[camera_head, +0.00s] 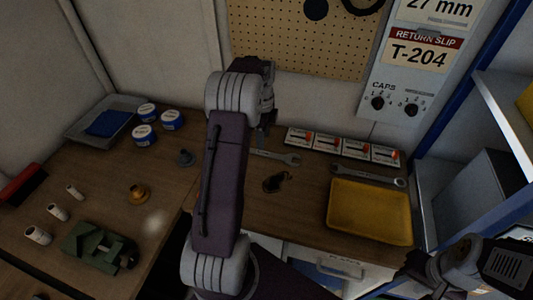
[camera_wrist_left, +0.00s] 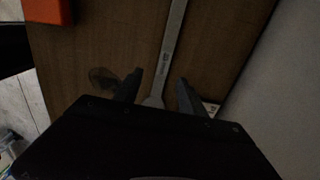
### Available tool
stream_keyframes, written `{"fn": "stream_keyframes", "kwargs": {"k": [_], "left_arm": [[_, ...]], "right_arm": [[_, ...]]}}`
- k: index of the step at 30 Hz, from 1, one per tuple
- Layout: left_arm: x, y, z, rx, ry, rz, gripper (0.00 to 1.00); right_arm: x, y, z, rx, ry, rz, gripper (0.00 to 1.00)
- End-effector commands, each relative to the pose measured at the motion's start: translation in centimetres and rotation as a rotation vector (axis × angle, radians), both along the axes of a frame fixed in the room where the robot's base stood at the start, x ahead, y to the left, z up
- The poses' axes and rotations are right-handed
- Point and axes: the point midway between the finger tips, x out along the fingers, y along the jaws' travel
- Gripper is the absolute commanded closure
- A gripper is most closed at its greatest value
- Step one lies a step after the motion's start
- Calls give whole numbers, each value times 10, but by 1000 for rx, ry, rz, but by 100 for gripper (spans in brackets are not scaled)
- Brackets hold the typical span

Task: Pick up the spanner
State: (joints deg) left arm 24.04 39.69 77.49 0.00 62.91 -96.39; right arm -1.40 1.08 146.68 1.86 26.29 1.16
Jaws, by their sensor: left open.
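A grey metal spanner (camera_head: 275,155) lies on the wooden bench, its open jaw to the right and its left part hidden by my left arm. Its long handle (camera_wrist_left: 172,45) runs down between my fingers in the left wrist view, and its lower end is partly hidden. My left gripper (camera_head: 268,122) is above the spanner by the wall; in the wrist view it is open (camera_wrist_left: 160,78), fingers either side of the handle, apparently not touching it. A second spanner (camera_head: 368,176) lies farther right, behind the yellow tray. My right gripper (camera_head: 418,264) is low at the right, its jaws unclear.
A small dark object (camera_head: 275,182) lies in front of the spanner. Several label cards (camera_head: 327,143) stand behind it, and the yellow tray (camera_head: 370,210) is to its right. An orange block (camera_wrist_left: 48,10) shows in the wrist view. A green vise-like fixture (camera_head: 98,247) stands left.

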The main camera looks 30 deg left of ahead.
Motion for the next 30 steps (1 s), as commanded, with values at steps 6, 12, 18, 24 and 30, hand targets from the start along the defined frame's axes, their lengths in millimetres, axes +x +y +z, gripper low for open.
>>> {"fn": "stream_keyframes", "kwargs": {"k": [6, 12, 18, 24, 30], "left_arm": [[1, 0, -18, 0, -1, -1, 52], [6, -3, -44, -1, 3, -2, 52], [7, -3, -69, 0, 0, -1, 52], [7, -3, -70, 1, -2, -1, 52], [7, -3, -70, 1, -2, -1, 100]], "right_arm": [[0, 0, 1, 0, 0, 0, 64], [0, 0, 6, 0, 0, 0, 64], [0, 0, 7, 0, 0, 0, 64], [0, 0, 7, 0, 0, 0, 64], [0, 0, 7, 0, 0, 0, 64]]}}
